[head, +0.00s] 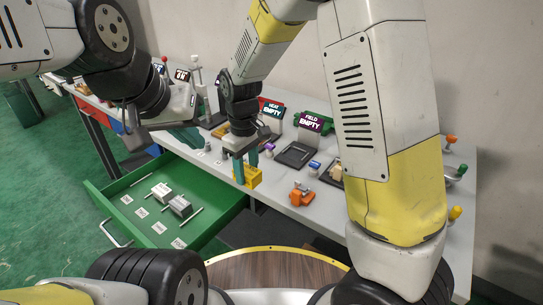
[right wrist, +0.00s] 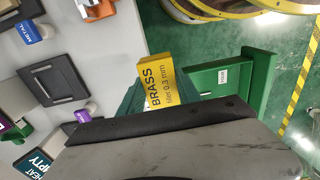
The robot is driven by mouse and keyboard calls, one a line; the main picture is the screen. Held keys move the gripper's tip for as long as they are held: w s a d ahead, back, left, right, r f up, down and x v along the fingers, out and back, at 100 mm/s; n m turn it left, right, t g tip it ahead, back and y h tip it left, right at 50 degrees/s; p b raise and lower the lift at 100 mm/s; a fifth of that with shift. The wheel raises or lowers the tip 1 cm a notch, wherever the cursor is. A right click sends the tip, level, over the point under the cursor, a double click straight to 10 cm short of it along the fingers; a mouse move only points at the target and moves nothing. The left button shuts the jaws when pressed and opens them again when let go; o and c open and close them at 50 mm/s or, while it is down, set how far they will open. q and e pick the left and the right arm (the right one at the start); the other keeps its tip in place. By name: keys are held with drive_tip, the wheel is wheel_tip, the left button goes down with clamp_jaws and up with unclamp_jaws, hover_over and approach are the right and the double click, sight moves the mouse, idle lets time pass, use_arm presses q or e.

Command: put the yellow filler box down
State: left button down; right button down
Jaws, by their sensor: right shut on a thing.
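The yellow filler box (head: 253,177) is held between the teal fingers of my right gripper (head: 245,163), near the table's front edge beside the open drawer. In the right wrist view the yellow box (right wrist: 157,84) reads "BRASS filler 0.3 mm" and sticks out past the teal finger (right wrist: 133,98). The head view does not show clearly whether the box touches the table. My left gripper (head: 187,138) hangs above the back of the drawer; its teal fingers overlap in view, and I see nothing held in it.
The green drawer (head: 222,217) is open, with grey blocks (head: 180,206), thin rods and paper labels inside. On the grey table (head: 268,193) are an orange part (head: 300,194), black trays (head: 295,155) and signs reading "EMPTY" (head: 311,121). A round wooden surface (head: 275,272) is in front.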

hover_over(270, 178)
drive_tip(key=shift+f, duration=0.5)
drive_tip(key=shift+s+f, duration=0.1)
drive_tip(key=shift+f, duration=1.6)
drive_tip(key=c, duration=0.8)
unclamp_jaws()
drive_tip(key=shift+f, duration=0.1)
drive_tip(key=shift+c, duration=0.2)
wheel_tip(270, 178, up, 11)
drive_tip(key=s+d+r+m+t+y, duration=0.3)
drive_tip(key=s+d+r+m, duration=0.2)
drive_tip(key=s+d+r, duration=0.45)
drive_tip(key=s+d+r+m+t, duration=0.3)
drive_tip(key=s+d+m, duration=0.1)
drive_tip(key=s, duration=0.6)
drive_tip(key=shift+d+m+h, duration=0.4)
drive_tip(key=shift+m, duration=0.2)
